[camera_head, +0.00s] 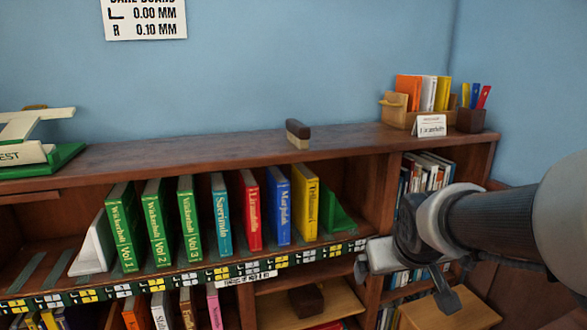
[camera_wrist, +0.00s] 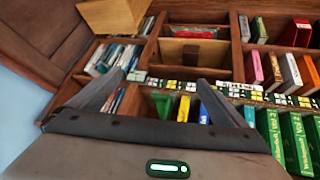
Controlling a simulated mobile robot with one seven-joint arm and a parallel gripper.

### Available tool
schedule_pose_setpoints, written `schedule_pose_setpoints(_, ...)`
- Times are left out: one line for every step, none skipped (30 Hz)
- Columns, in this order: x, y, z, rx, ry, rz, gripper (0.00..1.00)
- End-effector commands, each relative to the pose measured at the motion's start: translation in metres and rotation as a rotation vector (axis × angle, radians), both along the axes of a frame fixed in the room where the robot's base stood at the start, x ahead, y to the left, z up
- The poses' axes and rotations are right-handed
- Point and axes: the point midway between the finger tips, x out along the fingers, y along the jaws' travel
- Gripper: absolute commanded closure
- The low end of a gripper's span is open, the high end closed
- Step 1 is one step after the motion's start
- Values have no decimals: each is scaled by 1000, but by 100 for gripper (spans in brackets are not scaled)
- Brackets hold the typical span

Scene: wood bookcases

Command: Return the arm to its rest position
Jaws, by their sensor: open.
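My arm comes in from the right edge of the head view, in front of the bookcase's right part. My gripper (camera_head: 405,283) is at its end, with its two fingers apart and nothing seen between them. In the wrist view my gripper (camera_wrist: 158,98) also shows open and empty, its fingers spread in front of the bookcase, which appears upside down there. The arm hides part of the right compartment and the shelf edge's right end.
Upright books, such as the red book (camera_head: 250,210), stand between a white bookend (camera_head: 93,245) and a green bookend (camera_head: 337,212). A brush-like block (camera_head: 298,134), a wooden holder (camera_head: 398,117) and a pen cup (camera_head: 470,120) stand on top. A wooden box (camera_head: 450,308) is below my gripper.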

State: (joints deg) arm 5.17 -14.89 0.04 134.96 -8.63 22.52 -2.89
Motion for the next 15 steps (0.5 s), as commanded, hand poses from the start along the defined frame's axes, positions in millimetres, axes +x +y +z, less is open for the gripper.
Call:
schedule_pose_setpoints(-23, 8, 11, 19, 8, -8, 3)
schedule_pose_setpoints(-35, 12, 14, 30, 22, -14, 3)
schedule_pose_setpoints(-50, 16, 18, 45, 34, -21, 3)
schedule_pose_setpoints(-61, 20, 20, 56, 45, -25, 3)
schedule_pose_setpoints(-71, 23, 21, 66, 55, -29, 3)
schedule_pose_setpoints(-84, 27, 23, 79, 68, -32, 3)
schedule_pose_setpoints(-93, 30, 24, 88, 77, -34, 3)
schedule_pose_setpoints(-102, 33, 25, 97, 85, -36, 3)
schedule_pose_setpoints(-113, 36, 26, 109, 96, -37, 3)
schedule_pose_setpoints(-122, 39, 26, 116, 104, -37, 3)
schedule_pose_setpoints(-130, 42, 26, 124, 113, -38, 3)
schedule_pose_setpoints(-141, 45, 26, 135, 123, -37, 3)
schedule_pose_setpoints(-149, 48, 27, 144, 131, -38, 3)
schedule_pose_setpoints(-157, 50, 26, 152, 139, -38, 3)
schedule_pose_setpoints(-167, 53, 26, 162, 149, -37, 3)
